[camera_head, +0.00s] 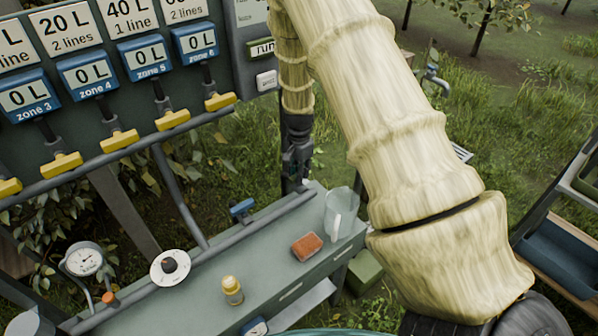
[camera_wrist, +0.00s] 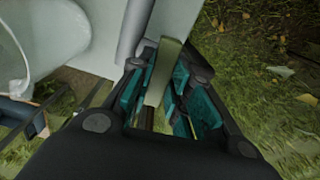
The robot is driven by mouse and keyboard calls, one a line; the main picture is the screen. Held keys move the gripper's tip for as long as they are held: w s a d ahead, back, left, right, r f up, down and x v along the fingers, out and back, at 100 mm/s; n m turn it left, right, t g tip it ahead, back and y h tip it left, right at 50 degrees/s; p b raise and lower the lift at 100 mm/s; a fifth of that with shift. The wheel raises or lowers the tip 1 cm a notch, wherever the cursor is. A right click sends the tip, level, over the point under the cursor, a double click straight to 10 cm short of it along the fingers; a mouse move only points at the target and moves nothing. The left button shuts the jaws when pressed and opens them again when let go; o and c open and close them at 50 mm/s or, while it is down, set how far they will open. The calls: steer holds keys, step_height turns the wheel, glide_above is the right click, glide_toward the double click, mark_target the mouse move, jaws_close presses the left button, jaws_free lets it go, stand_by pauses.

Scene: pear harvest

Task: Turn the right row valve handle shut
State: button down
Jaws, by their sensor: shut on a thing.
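My gripper (camera_head: 294,178) reaches down at the right end of the grey pipe along the back of the bench. In the wrist view my gripper (camera_wrist: 160,95) has its teal pads on either side of an olive-grey lever (camera_wrist: 165,65), which I take to be the right row valve handle, and is shut on it. The lever stands beside a grey pipe (camera_wrist: 134,30). In the head view the gripper hides this lever. A blue valve handle (camera_head: 242,207) sits further left on the same bench pipe (camera_head: 215,245), apart from the gripper.
A clear jug (camera_head: 340,212) stands on the bench close to my gripper. An orange-brown sponge-like block (camera_head: 307,246), a yellow-capped bottle (camera_head: 232,290) and a white dial (camera_head: 170,267) are further left. Several yellow valve handles (camera_head: 119,140) hang under the meter board. Grass lies behind.

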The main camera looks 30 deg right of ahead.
steer(key=shift+w+m, duration=0.1)
steer(key=shift+m, duration=0.5)
steer(key=c, duration=1.3)
jaws_free()
steer(key=shift+r, duration=0.1)
step_height(320, 180, up, 12)
steer(key=shift+f, duration=0.1)
